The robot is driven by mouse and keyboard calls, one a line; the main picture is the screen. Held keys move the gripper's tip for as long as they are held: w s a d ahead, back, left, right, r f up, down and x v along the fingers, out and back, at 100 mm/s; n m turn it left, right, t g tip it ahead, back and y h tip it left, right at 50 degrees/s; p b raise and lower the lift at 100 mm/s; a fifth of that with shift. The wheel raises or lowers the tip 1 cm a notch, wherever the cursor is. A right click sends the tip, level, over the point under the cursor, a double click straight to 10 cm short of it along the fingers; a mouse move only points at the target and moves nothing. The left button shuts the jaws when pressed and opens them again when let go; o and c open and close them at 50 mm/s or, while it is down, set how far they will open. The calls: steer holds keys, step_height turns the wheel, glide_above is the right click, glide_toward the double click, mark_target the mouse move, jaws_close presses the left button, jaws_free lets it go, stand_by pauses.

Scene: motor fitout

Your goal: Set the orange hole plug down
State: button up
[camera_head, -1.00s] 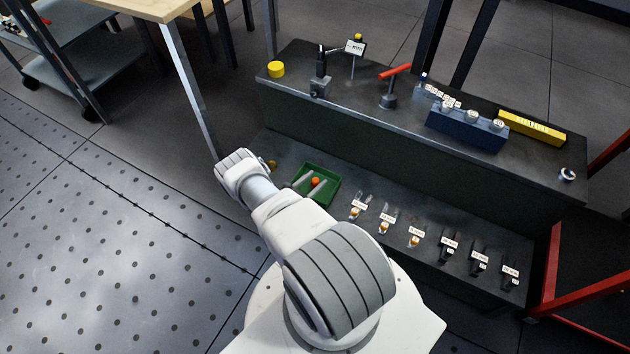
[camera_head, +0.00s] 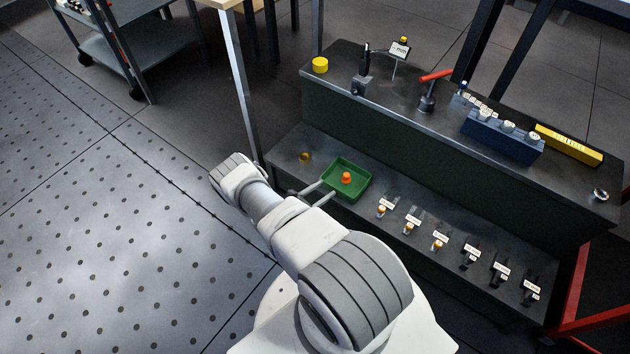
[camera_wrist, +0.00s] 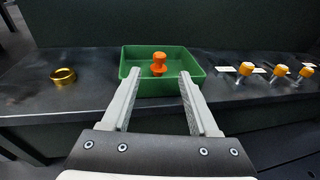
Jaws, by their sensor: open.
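The orange hole plug (camera_head: 347,178) stands in the green tray (camera_head: 362,190) on the lower shelf. In the wrist view the plug (camera_wrist: 158,64) is upright on the floor of the tray (camera_wrist: 190,57). My gripper (camera_wrist: 158,75) is open and empty. Its two fingers are spread wide at the tray's near side, with the plug beyond and between their tips, touching neither. In the head view my gripper (camera_head: 318,191) is at the left edge of the tray, partly hidden by my arm.
A brass ring (camera_wrist: 63,76) lies left of the tray. Several orange-topped pins (camera_head: 408,227) and dark labelled pieces (camera_head: 500,270) line the shelf to the right. The raised upper bench (camera_head: 430,125) behind holds a yellow cylinder (camera_head: 320,65) and a red-handled tool (camera_head: 432,85).

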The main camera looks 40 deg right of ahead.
steer(key=w+a+r+m+g+y, duration=0.1)
steer(key=w+a+r+m, duration=0.15)
steer(key=r, duration=0.65)
steer(key=w+a+r+m+g+y, duration=0.1)
steer(key=w+r+m+g+y, duration=0.2)
steer(key=r, duration=0.6)
steer(key=w+a+r+m, duration=0.15)
steer(key=r+m, duration=0.25)
steer(key=r, duration=0.5)
steer(key=s+a+r+m+y, duration=0.2)
steer(key=a+r, duration=0.1)
steer(key=r, duration=0.5)
steer(key=s+a+r+m+y, duration=0.1)
steer(key=a+r+m+y, duration=0.25)
steer(key=r, duration=0.45)
steer(key=s+a+r+m+t+y, duration=0.3)
steer(key=s+a+r+t+y, duration=0.3)
steer(key=s+a+r, duration=0.9)
steer(key=s+a+t, duration=0.2)
steer(key=s, duration=0.1)
steer(key=shift+s+r+m+t+y, duration=0.25)
steer(key=shift+r+m+t+y, duration=0.05)
steer(key=shift+r+t+y, duration=0.1)
steer(key=shift+r, duration=0.1)
